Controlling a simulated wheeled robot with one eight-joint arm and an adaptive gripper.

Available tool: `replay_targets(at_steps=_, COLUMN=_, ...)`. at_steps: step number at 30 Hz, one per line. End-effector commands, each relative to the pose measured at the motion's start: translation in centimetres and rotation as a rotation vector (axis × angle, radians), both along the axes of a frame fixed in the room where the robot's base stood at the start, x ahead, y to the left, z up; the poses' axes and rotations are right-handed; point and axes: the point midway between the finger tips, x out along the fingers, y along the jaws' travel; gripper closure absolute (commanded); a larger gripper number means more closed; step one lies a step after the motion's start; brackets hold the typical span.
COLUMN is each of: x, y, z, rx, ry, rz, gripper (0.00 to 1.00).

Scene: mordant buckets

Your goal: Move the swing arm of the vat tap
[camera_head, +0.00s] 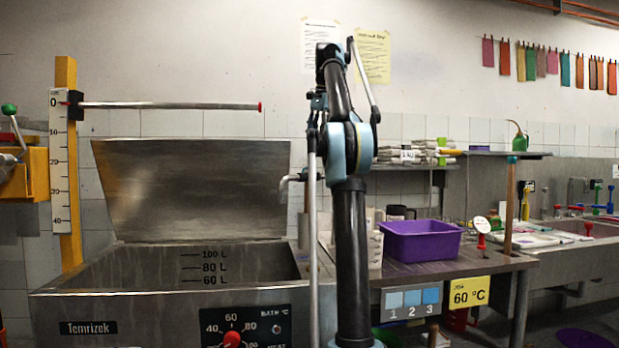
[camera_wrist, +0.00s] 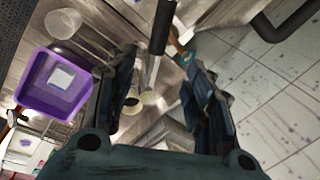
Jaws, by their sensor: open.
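The steel vat (camera_head: 70,290) stands open at the left in the head view, with litre marks on its inner wall. A grey bent pipe (camera_head: 290,179), which looks like the vat tap's swing arm, shows at the vat's back right corner. My arm hides what lies to its right, so its full length cannot be told. My gripper (camera_wrist: 160,58) is open in the wrist view, fingers wide apart with nothing held between them. A dark and silver rod shows beyond the fingers, with a pale round-ended part below it. I cannot tell whether either belongs to the tap.
A purple bin (camera_head: 420,240) stands on the bench right of my arm; it also shows in the wrist view (camera_wrist: 55,82). A horizontal bar (camera_head: 170,106) with a red tip reaches over the vat from a yellow post (camera_head: 68,190). The raised lid (camera_head: 190,185) stands behind the vat.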

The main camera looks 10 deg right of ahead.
Motion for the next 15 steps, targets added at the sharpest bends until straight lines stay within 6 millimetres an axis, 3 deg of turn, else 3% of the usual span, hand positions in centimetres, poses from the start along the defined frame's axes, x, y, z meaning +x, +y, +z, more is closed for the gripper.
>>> replay_targets(at_steps=15, x=0.9, y=0.6, z=-5.7, rx=0.0, ry=0.0, rz=0.001, gripper=0.52)
